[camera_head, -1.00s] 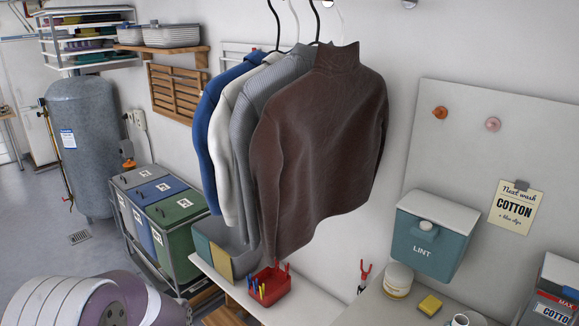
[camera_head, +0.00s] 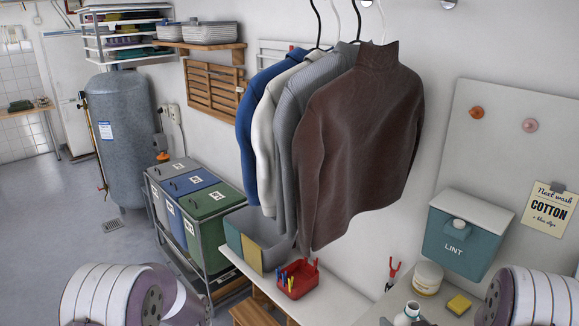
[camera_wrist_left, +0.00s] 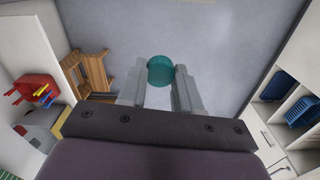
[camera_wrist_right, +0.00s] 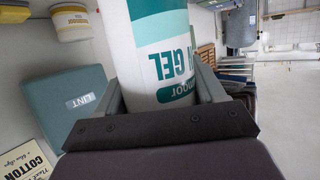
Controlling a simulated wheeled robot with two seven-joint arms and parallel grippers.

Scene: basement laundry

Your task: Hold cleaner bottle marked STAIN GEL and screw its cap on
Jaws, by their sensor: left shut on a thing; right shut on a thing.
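The white cleaner bottle (camera_wrist_right: 152,28) with teal lettering ending in "GEL" fills the middle of the right wrist view. My right gripper (camera_wrist_right: 158,78) is shut around its body. In the head view a white bottle top (camera_head: 410,310) with a dark open mouth shows at the bottom edge; it looks like this bottle, uncapped. My left gripper (camera_wrist_left: 160,74) is shut on the round teal cap (camera_wrist_left: 160,67), held at its fingertips over the floor. The cap is outside the head view. Bottle and cap are apart.
A lint bin (camera_head: 455,240) hangs on the wall; a white jar (camera_head: 428,278) and yellow sponge (camera_head: 459,305) stand on the counter below. A red peg basket (camera_head: 297,279) sits on the bench. Sweaters (camera_head: 355,150) hang centrally. Lidded sorting bins (camera_head: 205,215) stand left.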

